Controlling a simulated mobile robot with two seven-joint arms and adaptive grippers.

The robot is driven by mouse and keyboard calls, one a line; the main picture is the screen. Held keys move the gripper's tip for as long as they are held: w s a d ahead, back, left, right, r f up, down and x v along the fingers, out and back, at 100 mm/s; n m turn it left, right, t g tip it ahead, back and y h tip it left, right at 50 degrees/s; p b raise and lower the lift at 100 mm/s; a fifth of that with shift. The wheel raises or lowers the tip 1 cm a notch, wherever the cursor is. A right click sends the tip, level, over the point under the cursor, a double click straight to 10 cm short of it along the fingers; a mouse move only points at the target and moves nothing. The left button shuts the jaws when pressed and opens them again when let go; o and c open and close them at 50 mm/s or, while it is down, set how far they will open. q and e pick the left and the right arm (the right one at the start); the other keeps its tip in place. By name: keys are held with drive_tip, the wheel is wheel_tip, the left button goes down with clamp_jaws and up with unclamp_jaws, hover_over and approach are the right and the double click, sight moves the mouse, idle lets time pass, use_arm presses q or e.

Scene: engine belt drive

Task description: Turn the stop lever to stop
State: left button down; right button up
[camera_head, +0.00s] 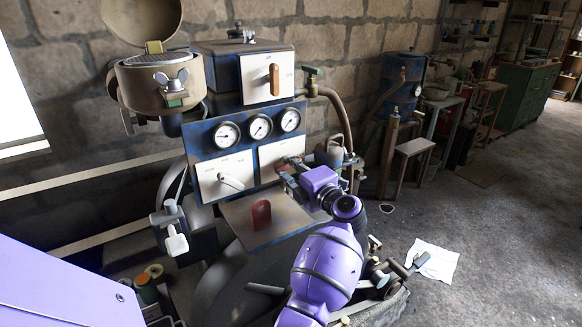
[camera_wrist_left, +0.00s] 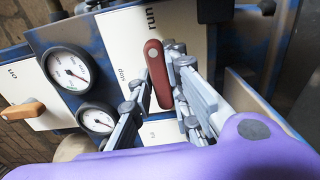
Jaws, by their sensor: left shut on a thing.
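The stop lever is a dark red bar (camera_wrist_left: 158,75) on a cream plate (camera_wrist_left: 128,40) in the left wrist view. Its upper end lies near the word "run"; the word "stop" is to its left. In the head view the lever (camera_head: 289,160) is mostly hidden by my gripper, on the right-hand white plate under the gauges. My left gripper (camera_head: 287,172) reaches it from the right. In the left wrist view its grey fingers (camera_wrist_left: 163,92) lie on either side of the lever, shut on it. My right gripper is not in view.
Three round gauges (camera_head: 259,126) sit above the plates. A white-handled switch (camera_head: 230,181) is on the left plate, an orange-brown handle (camera_head: 274,79) on the upper box. A red tag-like piece (camera_head: 261,213) stands on the ledge below. A hose (camera_head: 343,120) curves close on the right.

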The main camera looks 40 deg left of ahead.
use_arm(q)
drive_tip(key=n, duration=0.1)
drive_tip(key=n+b, duration=0.1)
drive_tip(key=n, duration=0.1)
drive_tip(key=shift+f+n, duration=0.2)
drive_tip(key=shift+n, duration=0.1)
drive_tip(key=n+b, duration=0.2)
drive_tip(key=n, duration=0.2)
drive_tip(key=shift+f+n, duration=0.1)
drive_tip(key=shift+n, duration=0.2)
drive_tip(key=n+b, duration=0.3)
drive_tip(key=n, duration=0.1)
drive_tip(key=shift+n, duration=0.3)
drive_tip(key=shift+n+b, duration=1.55)
drive_tip(key=shift+n, duration=0.15)
drive_tip(key=shift+n+b, duration=0.4)
drive_tip(key=shift+n, duration=0.1)
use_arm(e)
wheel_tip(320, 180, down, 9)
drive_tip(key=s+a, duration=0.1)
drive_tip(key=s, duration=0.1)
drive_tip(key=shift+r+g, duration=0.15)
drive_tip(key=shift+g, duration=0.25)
use_arm(q)
drive_tip(key=shift+r, duration=0.2)
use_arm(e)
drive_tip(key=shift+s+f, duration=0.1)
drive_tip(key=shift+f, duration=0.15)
